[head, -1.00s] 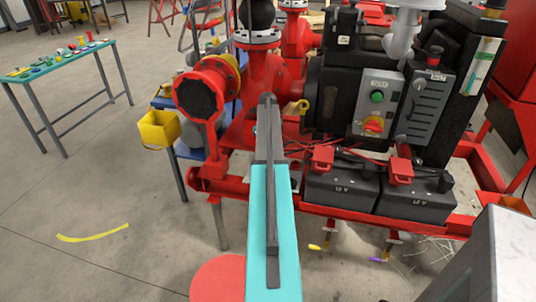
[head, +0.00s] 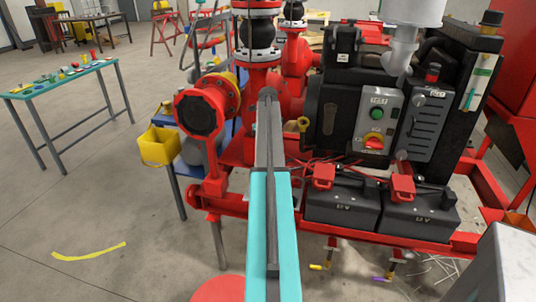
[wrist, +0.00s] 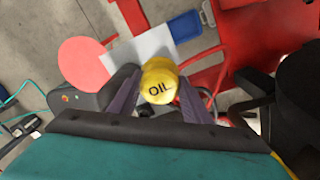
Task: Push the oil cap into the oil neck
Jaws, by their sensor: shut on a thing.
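In the wrist view the oil cap (wrist: 159,88), yellow with "OIL" on its top, sits between the two dark fingers of my gripper (wrist: 158,98). The gripper is shut on it. In the head view my arm reaches forward over the skid and hides the gripper and cap. I cannot pick out the oil neck in either view. The cap appears clear of the surfaces behind it in the wrist view.
The black engine (head: 335,108) with its switch panel (head: 377,122) stands right of my arm. Two black batteries (head: 420,213) sit on the red skid in front. A red pump flange (head: 201,112) is to the left, beside a yellow bucket (head: 158,147).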

